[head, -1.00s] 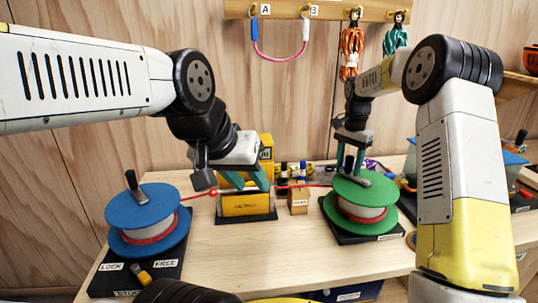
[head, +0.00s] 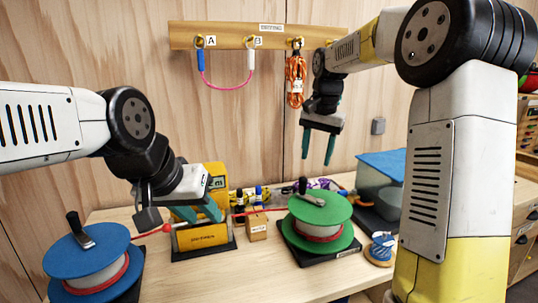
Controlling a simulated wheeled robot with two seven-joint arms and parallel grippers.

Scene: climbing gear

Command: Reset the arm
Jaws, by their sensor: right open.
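My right gripper (head: 318,158) is open and empty, raised in front of the wooden wall with its fingers pointing down, above the green reel (head: 320,207). My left gripper (head: 203,214) is low at the yellow device (head: 203,238) on the table. Its teal fingers look apart, but the device and cord are close behind, so I cannot tell whether it holds anything. A red cord (head: 154,232) runs from the blue reel (head: 85,250) past the device toward the green reel. Both reels carry a black handle on top.
A board (head: 230,40) with hooks marked A and B holds a pink sling (head: 228,87) and an orange rope bundle (head: 296,82). A small box (head: 257,226) and small bottles stand mid-table. A small blue spool (head: 381,247) and a blue-topped container (head: 385,167) stand at right.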

